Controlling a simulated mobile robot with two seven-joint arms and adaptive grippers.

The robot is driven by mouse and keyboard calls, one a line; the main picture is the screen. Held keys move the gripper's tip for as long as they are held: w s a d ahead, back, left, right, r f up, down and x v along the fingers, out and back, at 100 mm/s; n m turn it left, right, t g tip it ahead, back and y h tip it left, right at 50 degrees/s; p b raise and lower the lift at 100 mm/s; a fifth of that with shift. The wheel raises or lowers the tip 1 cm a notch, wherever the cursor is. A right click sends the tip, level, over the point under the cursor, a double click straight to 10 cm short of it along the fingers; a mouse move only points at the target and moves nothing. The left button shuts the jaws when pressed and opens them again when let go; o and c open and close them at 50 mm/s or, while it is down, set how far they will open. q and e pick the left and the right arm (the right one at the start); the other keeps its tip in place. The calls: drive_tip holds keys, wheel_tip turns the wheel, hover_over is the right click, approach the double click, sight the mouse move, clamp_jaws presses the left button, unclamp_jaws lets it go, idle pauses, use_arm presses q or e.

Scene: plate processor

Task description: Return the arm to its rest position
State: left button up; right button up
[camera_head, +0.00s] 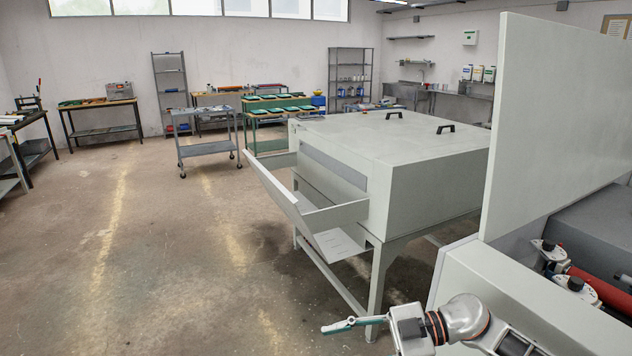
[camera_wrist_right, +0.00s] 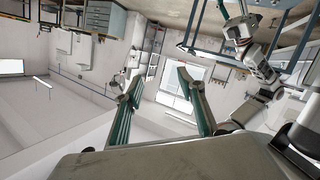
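My right gripper (camera_head: 330,327) shows at the bottom right of the head view, on the arm coming in from the right. It points left, beside the grey machine front and above the floor. In the right wrist view, its two green-lined fingers (camera_wrist_right: 159,80) are well apart with nothing between them. My left gripper does not show in the head view.
A large pale plate processor (camera_head: 430,185) with an open front tray (camera_head: 335,213) stands in the middle. A tall pale panel (camera_head: 560,110) and rollers (camera_head: 598,288) are at the right. A wheeled cart (camera_head: 208,150) stands further back. The floor at left is clear.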

drive_tip(key=d+f+m+t+h, duration=0.6)
drive_tip(key=d+f+m+t, duration=0.5)
drive_tip(key=d+f+t, duration=0.4)
drive_tip(key=s+d+f+m+g+h, duration=0.3)
drive_tip(key=s+d+f+g+h, duration=0.3)
drive_tip(key=s+d+f, duration=0.9)
drive_tip(key=s+a+m+t+h, duration=0.1)
drive_tip(key=a+m, duration=0.4)
drive_tip(key=a, duration=0.7)
drive_tip(key=shift+s+r+m+t, duration=0.3)
drive_tip(key=shift+s, duration=0.3)
drive_tip(key=c, duration=0.3)
